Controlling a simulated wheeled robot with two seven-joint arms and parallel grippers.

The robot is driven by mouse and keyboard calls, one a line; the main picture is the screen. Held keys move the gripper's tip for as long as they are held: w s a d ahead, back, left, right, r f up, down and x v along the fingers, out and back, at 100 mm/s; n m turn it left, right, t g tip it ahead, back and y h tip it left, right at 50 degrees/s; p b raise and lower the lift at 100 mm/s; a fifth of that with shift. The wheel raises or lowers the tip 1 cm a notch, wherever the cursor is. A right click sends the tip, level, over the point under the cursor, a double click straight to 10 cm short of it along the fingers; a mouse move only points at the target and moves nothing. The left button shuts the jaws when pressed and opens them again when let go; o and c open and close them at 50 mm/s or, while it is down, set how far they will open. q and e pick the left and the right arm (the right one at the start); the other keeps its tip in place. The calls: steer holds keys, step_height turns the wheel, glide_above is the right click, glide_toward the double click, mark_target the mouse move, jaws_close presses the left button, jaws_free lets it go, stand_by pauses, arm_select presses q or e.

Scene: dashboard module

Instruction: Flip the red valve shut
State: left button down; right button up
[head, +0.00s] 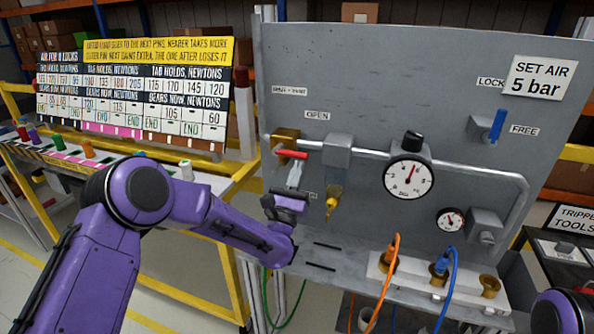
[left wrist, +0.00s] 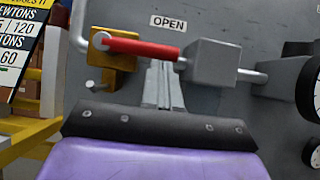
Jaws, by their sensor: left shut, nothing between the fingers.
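The red valve handle (head: 291,154) sits on a brass valve body (head: 284,137) at the left end of the pipe on the grey panel. The handle lies about level, along the pipe, below and left of the OPEN label (head: 318,114). It also shows in the left wrist view (left wrist: 143,48), beside the brass body (left wrist: 110,68). My left gripper (head: 295,174) is shut and empty, its fingertips just below the handle. In the left wrist view its fingers (left wrist: 162,84) point up close under the handle's right half; I cannot tell whether they touch. My right gripper is out of view.
A gauge (head: 409,176) is farther right on the pipe. Orange (head: 386,290) and blue (head: 449,290) hoses plug in below. A lower label is partly hidden by my gripper.

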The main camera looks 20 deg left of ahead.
arm_select(q)
steer(key=shift+d+r+n+y+b, duration=0.1)
steer(key=shift+r+n+y+b, duration=0.15)
steer(key=shift+n+y, duration=0.25)
steer(key=shift+d+r+n+y+b, duration=0.15)
steer(key=shift+n+y+b, duration=0.15)
steer(key=shift+n, duration=0.4)
steer(key=a+r+n+g+y+b, duration=0.4)
steer(key=r+n+g+y+b, duration=0.4)
steer(key=n+b, duration=0.8)
steer(key=shift+r+n+g+y, duration=0.3)
steer(key=shift+r+n+g, duration=0.55)
steer(key=shift+n, duration=2.55)
steer(key=w+d+b+v, duration=0.1)
steer(key=b+v, duration=0.3)
steer(key=v, duration=0.9)
steer(key=shift+w+d+f, duration=0.2)
steer(key=shift+d+f, duration=0.05)
steer(key=shift+d, duration=0.35)
